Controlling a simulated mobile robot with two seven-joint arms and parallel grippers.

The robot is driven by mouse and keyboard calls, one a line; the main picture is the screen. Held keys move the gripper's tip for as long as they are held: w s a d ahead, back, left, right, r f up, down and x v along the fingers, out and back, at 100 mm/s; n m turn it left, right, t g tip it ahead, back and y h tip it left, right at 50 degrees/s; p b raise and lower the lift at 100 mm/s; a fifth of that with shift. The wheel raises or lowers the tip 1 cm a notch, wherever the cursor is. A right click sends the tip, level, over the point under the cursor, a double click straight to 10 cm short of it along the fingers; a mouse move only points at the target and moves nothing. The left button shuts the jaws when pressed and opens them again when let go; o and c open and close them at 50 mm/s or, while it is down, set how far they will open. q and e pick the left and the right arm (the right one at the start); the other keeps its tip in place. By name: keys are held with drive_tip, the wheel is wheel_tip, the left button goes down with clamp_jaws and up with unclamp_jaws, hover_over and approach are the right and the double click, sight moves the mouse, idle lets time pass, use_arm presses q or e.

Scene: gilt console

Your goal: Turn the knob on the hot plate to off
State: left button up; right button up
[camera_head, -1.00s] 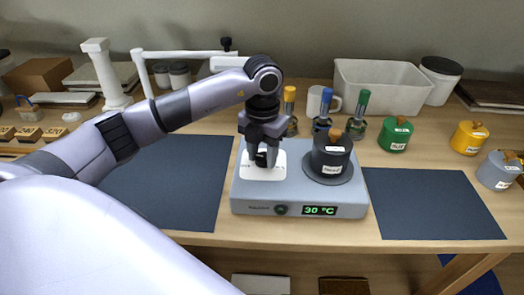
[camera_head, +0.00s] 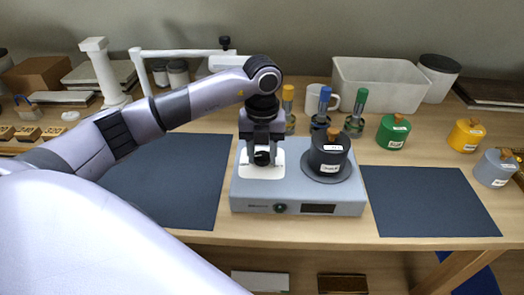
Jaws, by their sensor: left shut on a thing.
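The hot plate (camera_head: 250,195) is a grey box on the table with a round plate on its right and a white dial panel (camera_head: 252,172) on its left. A dark pot (camera_head: 328,152) with a brown knob on its lid stands on the round plate. The front display (camera_head: 318,208) is dark and shows no digits. My left gripper (camera_head: 262,160) points down over the white panel and is shut on the black knob (camera_head: 263,159), which its fingers partly hide. My right gripper is not in view.
Bottles with yellow, blue and green tops (camera_head: 355,110) and a white mug stand behind the hot plate. Green (camera_head: 391,133), yellow (camera_head: 465,136) and grey pots stand to the right. Dark mats (camera_head: 172,190) lie clear on both sides. A white bin (camera_head: 380,85) stands behind.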

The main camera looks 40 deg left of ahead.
sight(262, 156)
use_arm(q)
drive_tip(key=shift+w+r, duration=0.1)
drive_tip(key=o, duration=1.1)
drive_tip(key=shift+c, duration=0.2)
drive_tip(key=shift+r+b, duration=0.45)
drive_tip(key=shift+r, duration=3.1)
